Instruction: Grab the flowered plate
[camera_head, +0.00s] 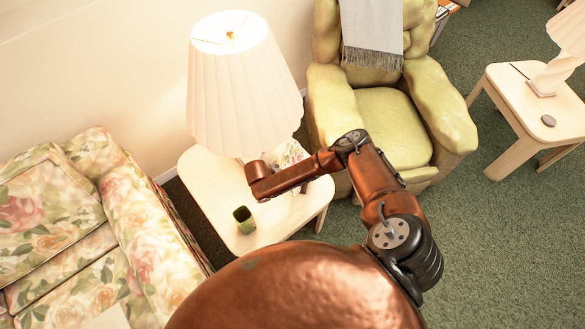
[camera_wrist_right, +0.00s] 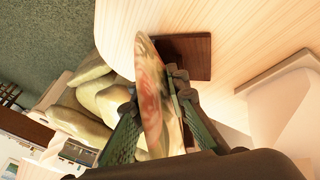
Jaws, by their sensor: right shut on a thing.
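The flowered plate (camera_wrist_right: 150,92) shows nearly edge-on in the right wrist view, with red and green patterning on a pale ground. My right gripper (camera_wrist_right: 155,100) is shut on the plate, with a finger on each side of it. The plate is close to a dark brown wooden stand (camera_wrist_right: 195,55) on the pale tabletop; I cannot tell whether they touch. In the head view, part of the plate (camera_head: 290,153) shows behind my right arm, beside the lamp. The right fingers are hidden there by the arm. My left gripper is not in view.
The pale side table (camera_head: 215,190) holds a large white lamp (camera_head: 240,90) and a green cup (camera_head: 243,219) near its front. A floral sofa (camera_head: 85,230) is at left. A green armchair (camera_head: 390,120) stands behind, and another table (camera_head: 510,95) at right. Carpet is open at right.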

